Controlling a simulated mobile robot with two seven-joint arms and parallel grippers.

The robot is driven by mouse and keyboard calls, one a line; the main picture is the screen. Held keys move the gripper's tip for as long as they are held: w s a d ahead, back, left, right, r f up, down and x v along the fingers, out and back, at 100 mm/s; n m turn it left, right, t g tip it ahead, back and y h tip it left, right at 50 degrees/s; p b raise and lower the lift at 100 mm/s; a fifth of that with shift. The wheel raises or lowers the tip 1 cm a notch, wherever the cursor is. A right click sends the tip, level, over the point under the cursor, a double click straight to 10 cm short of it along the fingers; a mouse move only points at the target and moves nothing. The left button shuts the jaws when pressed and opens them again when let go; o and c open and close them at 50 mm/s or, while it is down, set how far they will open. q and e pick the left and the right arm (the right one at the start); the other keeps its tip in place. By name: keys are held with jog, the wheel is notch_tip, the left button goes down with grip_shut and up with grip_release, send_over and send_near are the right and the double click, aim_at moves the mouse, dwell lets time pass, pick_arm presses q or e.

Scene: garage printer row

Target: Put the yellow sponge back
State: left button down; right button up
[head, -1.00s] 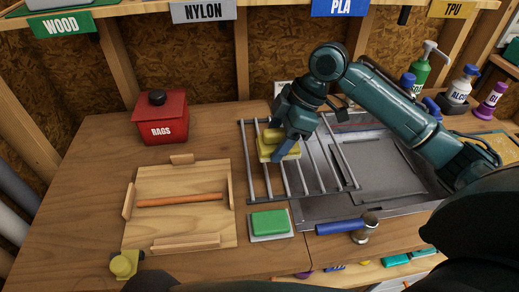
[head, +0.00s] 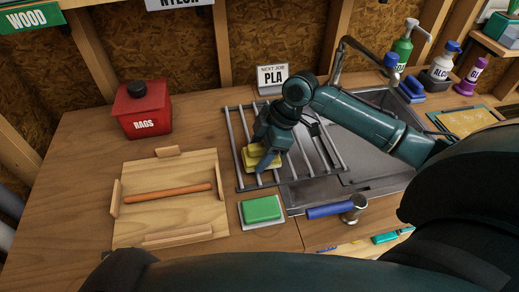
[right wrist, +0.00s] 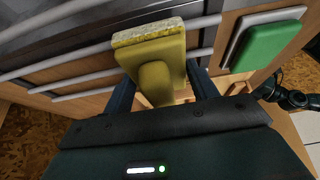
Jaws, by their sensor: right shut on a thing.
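The yellow sponge (head: 255,157) has a handle-like grip and a rough pale pad, seen in the right wrist view (right wrist: 152,50). My right gripper (head: 262,160) is shut on it, with a finger on each side of the grip in the wrist view. In the head view the sponge is over the left part of a metal bar rack (head: 236,150). I cannot tell whether it touches the bars.
A green sponge (head: 262,209) lies on a white dish (head: 280,222) in front of the rack. A blue-handled hammer (head: 330,211) lies to its right. The sink (head: 345,165) is right of the rack. A wooden board (head: 170,212) and red rags box (head: 142,108) stand left.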

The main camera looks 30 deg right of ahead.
jog(key=o, duration=1.1)
jog(key=v, duration=1.2)
jog(key=shift+r, duration=0.1)
jog(key=shift+a, duration=0.1)
